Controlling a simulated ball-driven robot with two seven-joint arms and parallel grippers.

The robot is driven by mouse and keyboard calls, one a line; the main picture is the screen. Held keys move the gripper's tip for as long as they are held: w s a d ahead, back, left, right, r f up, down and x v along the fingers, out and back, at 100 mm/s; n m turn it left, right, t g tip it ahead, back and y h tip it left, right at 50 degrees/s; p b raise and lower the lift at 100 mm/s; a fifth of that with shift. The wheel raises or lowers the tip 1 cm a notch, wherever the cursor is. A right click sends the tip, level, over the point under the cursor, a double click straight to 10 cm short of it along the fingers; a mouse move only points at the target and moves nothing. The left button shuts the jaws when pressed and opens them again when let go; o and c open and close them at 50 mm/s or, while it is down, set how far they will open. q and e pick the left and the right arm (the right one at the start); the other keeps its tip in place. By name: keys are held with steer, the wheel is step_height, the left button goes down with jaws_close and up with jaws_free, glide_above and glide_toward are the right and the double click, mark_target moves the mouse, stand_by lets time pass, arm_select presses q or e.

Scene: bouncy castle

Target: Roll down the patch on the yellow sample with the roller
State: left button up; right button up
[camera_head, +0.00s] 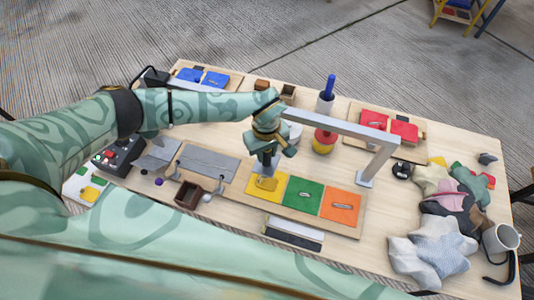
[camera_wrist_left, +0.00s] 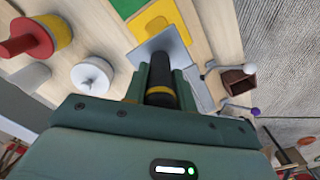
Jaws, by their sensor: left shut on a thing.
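The yellow sample (camera_head: 257,192) lies at the left end of a wooden board, beside a green and an orange sample. A small tan patch (camera_head: 267,184) shows on it. My left gripper (camera_head: 268,152) is over the sample's far edge, pointing down. It is shut on a tool with a black, yellow-banded handle (camera_wrist_left: 161,78), whose grey head (camera_wrist_left: 158,46) looks flat in the left wrist view. The head covers part of the yellow sample (camera_wrist_left: 155,22). I cannot tell whether this tool is the roller or whether it touches the sample. My right gripper is not in view.
A grey metal arch (camera_head: 340,128) spans the table behind the samples. A small brown box (camera_head: 188,195) and a grey panel (camera_head: 208,162) stand to the left. A red and yellow round item (camera_head: 324,142) stands behind.

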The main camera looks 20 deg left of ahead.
arm_select(q)
steer(key=shift+r+p, duration=0.35)
steer(key=shift+r, duration=0.4)
